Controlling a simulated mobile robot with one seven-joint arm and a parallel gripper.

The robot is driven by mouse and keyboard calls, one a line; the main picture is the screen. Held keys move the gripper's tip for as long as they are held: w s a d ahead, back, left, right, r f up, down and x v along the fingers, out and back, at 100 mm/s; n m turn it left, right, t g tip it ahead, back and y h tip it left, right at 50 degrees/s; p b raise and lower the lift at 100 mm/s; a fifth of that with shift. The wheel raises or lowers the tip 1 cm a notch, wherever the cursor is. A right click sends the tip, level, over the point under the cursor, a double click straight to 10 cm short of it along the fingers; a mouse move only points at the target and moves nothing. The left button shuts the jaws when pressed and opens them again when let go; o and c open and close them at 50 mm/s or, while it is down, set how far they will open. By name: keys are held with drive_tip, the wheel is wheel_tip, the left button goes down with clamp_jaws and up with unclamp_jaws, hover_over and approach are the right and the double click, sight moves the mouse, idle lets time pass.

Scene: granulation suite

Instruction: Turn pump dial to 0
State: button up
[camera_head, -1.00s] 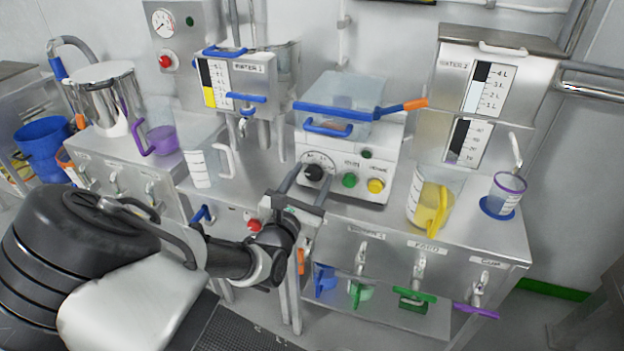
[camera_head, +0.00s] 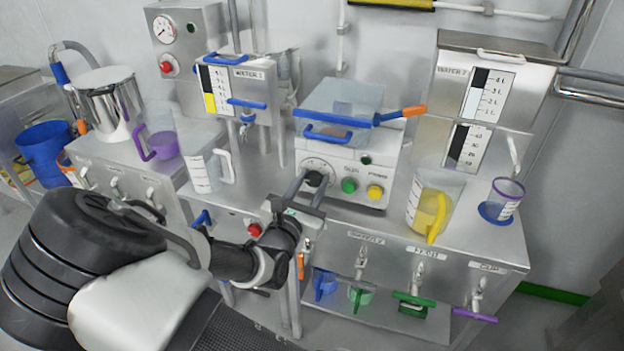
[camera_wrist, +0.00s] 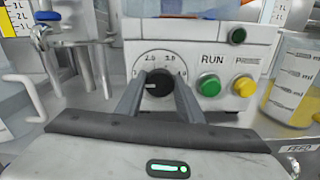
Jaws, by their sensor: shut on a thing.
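The pump (camera_head: 345,150) is a white box with a clear blue-trimmed top, standing on the steel bench. Its black dial (camera_wrist: 158,84) sits on a round white scale at the front left; in the wrist view its pale pointer mark points left. In the head view the dial (camera_head: 314,178) is partly hidden by my gripper. My gripper (camera_wrist: 160,80) is shut on the dial, one finger on each side of the knob. The scale figures 2.0 and 3.0 show above it; the lower scale is hidden.
A green RUN button (camera_wrist: 208,85) and a yellow PRIME button (camera_wrist: 244,86) sit right of the dial. A red button (camera_head: 254,230) is below.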

drive_tip(key=n+p, duration=0.1)
drive_tip(key=p, duration=0.1)
drive_tip(key=n+p, duration=0.1)
drive_tip(key=p, duration=0.1)
drive_tip(key=shift+r+n, duration=0.3)
drive_tip(key=shift+n, duration=0.1)
drive_tip(key=n+p, duration=0.3)
drive_tip(key=p, duration=0.1)
drive_tip(key=shift+f, duration=0.2)
drive_tip(key=shift+f+n+p, duration=0.1)
drive_tip(key=shift+n+p, duration=0.25)
drive_tip(key=shift+n, duration=0.05)
drive_tip(key=shift+f, duration=0.1)
drive_tip(key=o, duration=1)
drive_tip(key=shift+o, duration=0.2)
drive_tip(key=shift+s+a, duration=0.1)
drive_tip(key=shift+s, duration=0.05)
drive_tip(key=v, duration=1.7)
drive_tip(key=shift+p, duration=0.45)
